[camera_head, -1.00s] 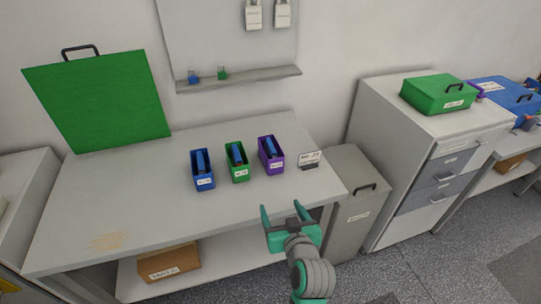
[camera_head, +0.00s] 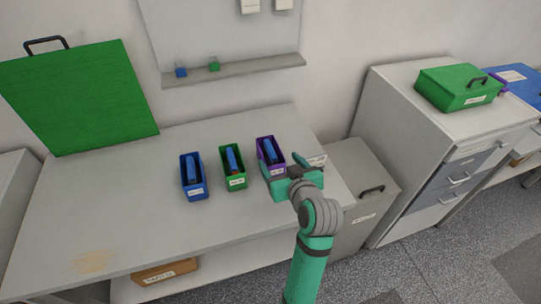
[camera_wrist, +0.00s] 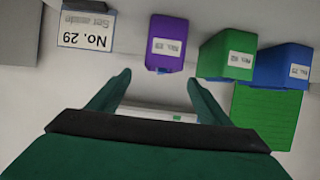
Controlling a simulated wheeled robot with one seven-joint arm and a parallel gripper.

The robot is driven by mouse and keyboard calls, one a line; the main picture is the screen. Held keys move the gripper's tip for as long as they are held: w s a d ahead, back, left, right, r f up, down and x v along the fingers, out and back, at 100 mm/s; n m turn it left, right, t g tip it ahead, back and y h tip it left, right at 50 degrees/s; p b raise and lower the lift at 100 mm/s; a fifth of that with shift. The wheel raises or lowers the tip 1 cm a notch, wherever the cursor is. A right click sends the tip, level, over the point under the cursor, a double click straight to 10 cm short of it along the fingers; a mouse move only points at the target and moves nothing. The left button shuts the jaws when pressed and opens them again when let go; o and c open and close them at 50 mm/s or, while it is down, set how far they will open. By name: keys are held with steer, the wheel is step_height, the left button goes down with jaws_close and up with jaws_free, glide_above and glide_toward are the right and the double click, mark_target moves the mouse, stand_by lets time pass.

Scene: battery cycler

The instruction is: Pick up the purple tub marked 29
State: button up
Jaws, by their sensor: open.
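The purple tub (camera_head: 278,171) stands upright on the workbench, rightmost of three tubs in a row, with a blue item inside it. In the wrist view, which is upside down, the purple tub (camera_wrist: 168,35) shows a small white label too blurred to read surely. A card reading "No. 29" (camera_wrist: 85,32) stands beside it. My gripper (camera_head: 291,167) is open and empty, in front of the purple tub and partly over it in the head view. In the wrist view the tub lies just beyond my spread fingertips (camera_wrist: 158,78), not between them.
A green tub (camera_head: 236,184) and a blue tub (camera_head: 195,191) stand close to the left of the purple one. A large green panel (camera_head: 78,98) stands at the back left. A grey cabinet (camera_head: 360,190) is right of the bench. The bench's front left is clear.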

mark_target(272, 153)
steer(key=shift+x, duration=4.6)
steer(key=shift+a, duration=0.2)
steer(key=shift+r, duration=0.15)
steer(key=c, duration=1.4)
